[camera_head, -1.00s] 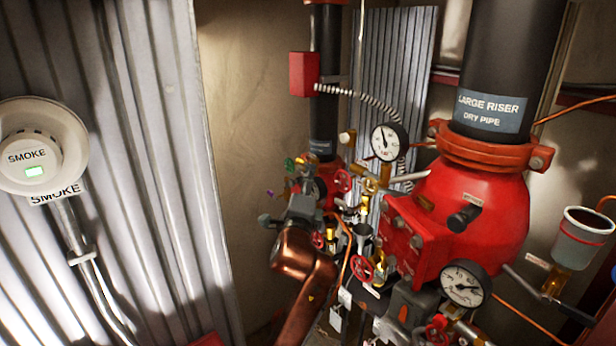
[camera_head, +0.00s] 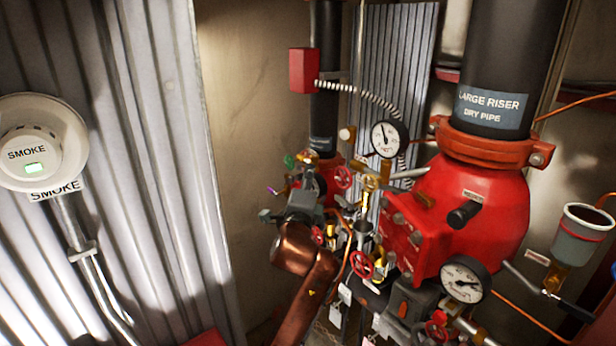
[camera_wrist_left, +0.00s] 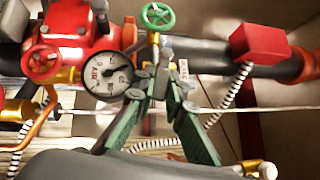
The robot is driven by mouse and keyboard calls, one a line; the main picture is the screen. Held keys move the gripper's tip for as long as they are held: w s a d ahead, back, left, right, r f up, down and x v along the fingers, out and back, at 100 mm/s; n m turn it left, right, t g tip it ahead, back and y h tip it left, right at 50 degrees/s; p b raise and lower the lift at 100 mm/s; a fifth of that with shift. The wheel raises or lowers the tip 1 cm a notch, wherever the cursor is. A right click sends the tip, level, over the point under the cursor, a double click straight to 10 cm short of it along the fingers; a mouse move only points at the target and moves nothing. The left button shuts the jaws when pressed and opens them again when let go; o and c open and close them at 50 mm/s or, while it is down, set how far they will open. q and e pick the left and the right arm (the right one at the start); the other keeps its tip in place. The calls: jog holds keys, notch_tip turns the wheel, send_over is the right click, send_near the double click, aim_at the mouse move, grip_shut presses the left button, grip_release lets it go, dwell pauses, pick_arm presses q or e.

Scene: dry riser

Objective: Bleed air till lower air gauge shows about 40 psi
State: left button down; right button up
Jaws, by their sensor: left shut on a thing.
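My left gripper (camera_head: 303,192) is among the valves of the rear, smaller riser. In the left wrist view its green-sided fingers (camera_wrist_left: 161,74) are closed together on a small valve part, whose shape they mostly hide. A brass fitting (camera_wrist_left: 154,50) and a green handwheel (camera_wrist_left: 158,16) show just beyond the fingertips. A white round gauge marked AIR (camera_wrist_left: 107,75) is beside the fingers, its reading too small to tell. In the head view, the large riser has an upper gauge (camera_head: 388,139) and a lower gauge (camera_head: 465,279). My right gripper is not in view.
The large red dry-pipe valve (camera_head: 465,200) stands right of my left arm. Red handwheels (camera_head: 361,264), copper tubing and hanging tags crowd the space. A red box (camera_head: 303,69) is on the rear pipe. Corrugated metal (camera_head: 150,150) with a smoke detector (camera_head: 38,145) is at left.

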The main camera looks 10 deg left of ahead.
pick_arm(q)
jog(key=shift+r+n+g, duration=0.4)
jog(key=shift+n+g, duration=0.1)
jog(key=shift+n, duration=0.1)
jog(key=shift+r+n+g, duration=0.1)
jog(key=shift+n+g, duration=0.4)
jog(key=c, duration=2)
grip_release()
jog(key=shift+o, duration=0.2)
jog(key=shift+s, duration=0.15)
jog(key=s, duration=1.1)
jog(key=shift+s, duration=0.4)
